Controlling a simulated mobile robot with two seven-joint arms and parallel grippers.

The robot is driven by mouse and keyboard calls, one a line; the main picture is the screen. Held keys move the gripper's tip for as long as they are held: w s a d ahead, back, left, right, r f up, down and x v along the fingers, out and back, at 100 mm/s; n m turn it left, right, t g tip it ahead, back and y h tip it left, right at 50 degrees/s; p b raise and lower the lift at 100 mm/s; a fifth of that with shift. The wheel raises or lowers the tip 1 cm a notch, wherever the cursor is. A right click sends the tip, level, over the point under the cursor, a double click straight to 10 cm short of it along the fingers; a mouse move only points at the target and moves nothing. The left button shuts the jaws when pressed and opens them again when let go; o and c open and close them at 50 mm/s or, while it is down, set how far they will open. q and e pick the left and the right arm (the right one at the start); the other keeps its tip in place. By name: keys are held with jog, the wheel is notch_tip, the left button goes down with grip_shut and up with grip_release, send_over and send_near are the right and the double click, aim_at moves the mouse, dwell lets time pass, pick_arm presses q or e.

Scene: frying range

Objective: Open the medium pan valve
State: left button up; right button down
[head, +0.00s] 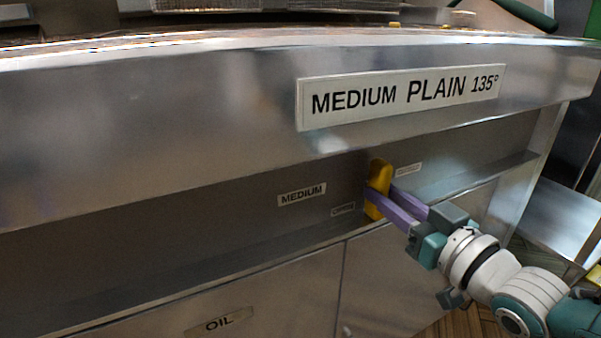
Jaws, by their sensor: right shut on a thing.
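The medium pan valve shows as a yellow handle (378,172) on the recessed steel panel, right of a label reading MEDIUM (302,195). The handle stands close to upright, tilted slightly. My right gripper (380,197) reaches in from the lower right. Its two purple fingers are shut on the yellow handle, one on each side, and hide part of it. Small labels sit at the handle's lower left (343,209) and upper right (408,170); their words are too small to read. My left gripper is not in view.
A steel front ledge with a MEDIUM PLAIN 135° sign (401,96) overhangs the valve panel. Below are cabinet doors, one labelled OIL (219,323). Wire baskets (237,5) stand on top at the back. Some floor shows at the lower right.

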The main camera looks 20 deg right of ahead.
jog(key=c, duration=0.7)
grip_release()
jog(key=s+p, duration=0.1)
jog(key=s, duration=0.2)
jog(key=s+p, duration=0.1)
jog(key=s, duration=0.2)
jog(key=s+p, duration=0.1)
jog(key=s, duration=0.3)
jog(key=shift+d, duration=0.35)
jog(key=shift+r, duration=0.1)
